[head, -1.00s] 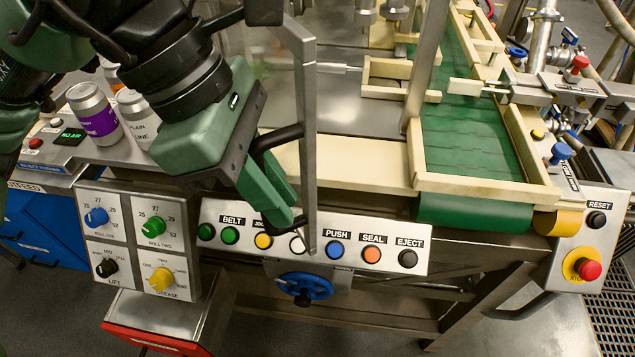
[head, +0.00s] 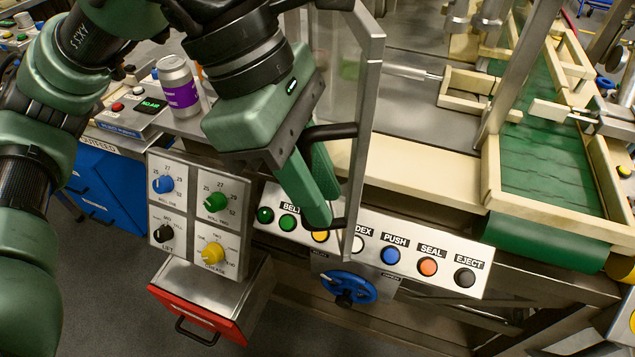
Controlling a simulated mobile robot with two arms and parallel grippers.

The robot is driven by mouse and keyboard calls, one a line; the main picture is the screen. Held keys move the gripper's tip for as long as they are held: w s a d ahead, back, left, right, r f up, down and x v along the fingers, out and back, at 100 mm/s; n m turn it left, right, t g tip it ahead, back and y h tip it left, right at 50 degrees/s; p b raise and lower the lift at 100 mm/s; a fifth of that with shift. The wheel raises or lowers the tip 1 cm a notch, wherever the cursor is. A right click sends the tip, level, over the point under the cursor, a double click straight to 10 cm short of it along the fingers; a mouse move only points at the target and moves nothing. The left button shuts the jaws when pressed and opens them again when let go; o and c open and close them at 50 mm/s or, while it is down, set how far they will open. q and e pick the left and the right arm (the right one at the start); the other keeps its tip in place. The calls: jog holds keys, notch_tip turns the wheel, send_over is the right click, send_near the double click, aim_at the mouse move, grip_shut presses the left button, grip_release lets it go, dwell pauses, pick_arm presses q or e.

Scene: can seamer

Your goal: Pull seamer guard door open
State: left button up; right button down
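The seamer guard door is a clear panel in a grey metal frame (head: 366,110). Its edge stands out toward me above the button panel, and its lower end is in front of the white button. A black D-shaped handle (head: 332,132) sits on the frame's left side. My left gripper (head: 322,200) is at the handle, its two green fingers close together around the grip. The grip's middle is hidden between the fingers; only its upper and lower ends show. My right gripper is out of view.
The button panel (head: 425,262) and a blue handwheel (head: 349,287) lie below the door. The dial box (head: 198,212) and a red-fronted drawer (head: 200,312) are left. A purple-banded can (head: 180,88) stands behind my arm. The green conveyor (head: 545,165) is right. Floor is clear at lower left.

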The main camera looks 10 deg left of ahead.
pick_arm(q)
jog(key=v, duration=0.7)
jog(key=shift+r, duration=0.4)
jog(key=shift+a, duration=0.15)
